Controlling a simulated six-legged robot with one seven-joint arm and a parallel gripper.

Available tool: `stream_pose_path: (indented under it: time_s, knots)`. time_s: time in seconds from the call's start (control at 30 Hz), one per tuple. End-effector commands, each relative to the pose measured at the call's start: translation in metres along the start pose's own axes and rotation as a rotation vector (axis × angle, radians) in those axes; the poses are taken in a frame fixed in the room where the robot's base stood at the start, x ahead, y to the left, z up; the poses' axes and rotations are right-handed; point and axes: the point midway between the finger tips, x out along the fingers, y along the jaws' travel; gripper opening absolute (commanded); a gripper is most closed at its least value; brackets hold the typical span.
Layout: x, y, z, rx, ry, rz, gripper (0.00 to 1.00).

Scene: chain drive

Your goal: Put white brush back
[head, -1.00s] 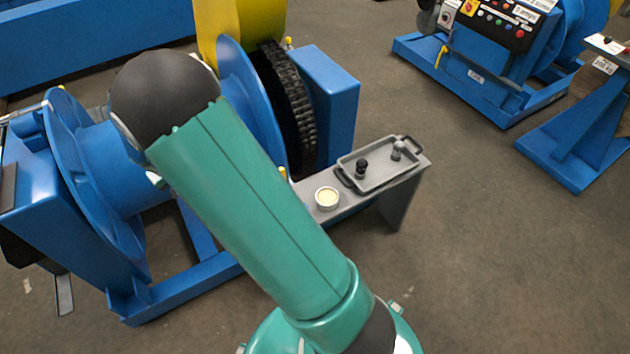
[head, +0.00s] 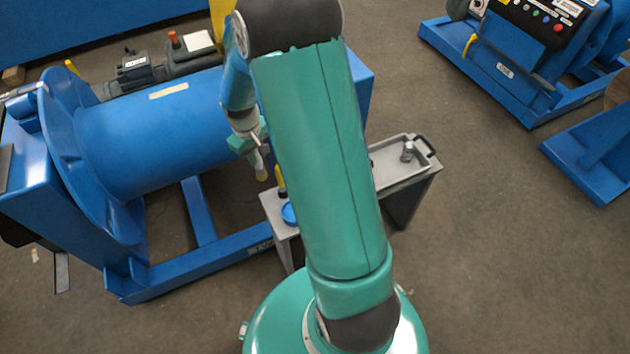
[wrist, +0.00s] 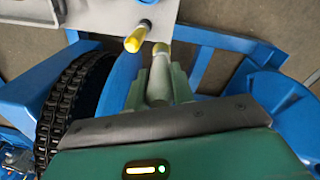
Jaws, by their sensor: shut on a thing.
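My gripper (head: 252,143) is shut on the white brush, above the blue frame and left of the grey shelf. In the head view the pale tip (head: 262,174) hangs below the fingers. A yellow handle with a dark base (head: 281,180) stands at the left end of the grey shelf (head: 278,228). It also shows in the wrist view (wrist: 135,40), just left of the brush tip. The two look apart.
A blue round item (head: 289,214) sits on the shelf beside the yellow handle. A grey tray (head: 390,182) is on the shelf's right part, partly behind my arm. A black chain (wrist: 72,105) is left of my gripper. A large blue drum (head: 150,140) is behind.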

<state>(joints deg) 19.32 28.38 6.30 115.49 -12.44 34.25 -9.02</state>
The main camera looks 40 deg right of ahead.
Motion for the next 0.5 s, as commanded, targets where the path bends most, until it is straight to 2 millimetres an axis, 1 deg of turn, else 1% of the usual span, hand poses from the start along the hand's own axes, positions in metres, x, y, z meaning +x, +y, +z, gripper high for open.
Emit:
stream_pose_path:
  time_s: [0.03, 0.1, 0.23, 0.3, 0.37, 0.47, 0.5]
  knots:
    - [0.000, 0.009, 0.016, -0.009, -0.022, -0.019, 0.00]
    - [0.000, 0.017, 0.034, -0.035, -0.050, -0.041, 0.00]
    - [0.000, 0.028, 0.061, -0.075, -0.084, -0.066, 0.00]
    - [0.000, 0.032, 0.070, -0.088, -0.096, -0.075, 0.00]
    - [0.002, 0.036, 0.073, -0.094, -0.101, -0.078, 0.00]
    - [0.009, 0.049, 0.073, -0.096, -0.104, -0.080, 0.00]
    - [0.013, 0.057, 0.072, -0.094, -0.103, -0.080, 0.00]
